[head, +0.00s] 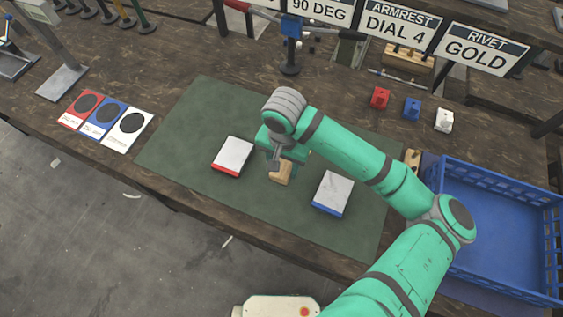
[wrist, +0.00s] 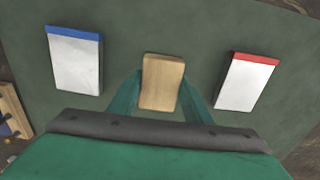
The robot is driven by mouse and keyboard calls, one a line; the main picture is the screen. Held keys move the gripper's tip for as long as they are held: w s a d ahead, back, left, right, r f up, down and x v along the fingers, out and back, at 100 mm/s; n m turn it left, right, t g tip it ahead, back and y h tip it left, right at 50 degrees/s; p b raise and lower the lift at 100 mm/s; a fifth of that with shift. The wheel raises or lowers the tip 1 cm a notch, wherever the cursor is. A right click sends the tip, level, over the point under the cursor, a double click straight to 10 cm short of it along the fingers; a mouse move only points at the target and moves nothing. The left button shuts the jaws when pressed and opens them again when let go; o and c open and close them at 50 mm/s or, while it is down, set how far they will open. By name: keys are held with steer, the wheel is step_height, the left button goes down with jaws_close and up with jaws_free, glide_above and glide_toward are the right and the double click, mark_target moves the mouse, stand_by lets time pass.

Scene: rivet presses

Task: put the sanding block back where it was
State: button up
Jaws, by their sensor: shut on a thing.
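The sanding block, a light wooden block (head: 281,174), is between the fingers of my gripper (head: 279,163), over the green mat (head: 200,110). In the wrist view the sanding block (wrist: 162,80) shows its plain wooden face, with one green finger on each side; my gripper (wrist: 161,92) is shut on it. A white-topped block with a red edge (head: 233,155) lies left of it on the mat, and one with a blue edge (head: 333,192) lies right of it. I cannot tell whether the sanding block touches the mat.
Three cards with dark circles (head: 104,120) lie left of the mat. Small red (head: 380,97), blue (head: 412,108) and white (head: 443,120) blocks stand at the back right. A blue crate (head: 495,178) stands at the right. Signs (head: 400,22) stand behind. The mat's left part is bare.

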mark_target(284, 171)
steer(key=shift+w+f, duration=0.25)
steer(key=shift+f, duration=0.15)
steer(key=shift+w+f, duration=0.2)
steer(key=shift+f, duration=1.5)
steer(key=shift+d+f, duration=0.1)
steer(key=shift+f, duration=0.1)
steer(key=o, duration=1.1)
steer(key=shift+s+d+f, duration=0.1)
step_height(284, 171, up, 13)
steer(key=shift+f, duration=0.2)
steer(key=shift+a, duration=0.2)
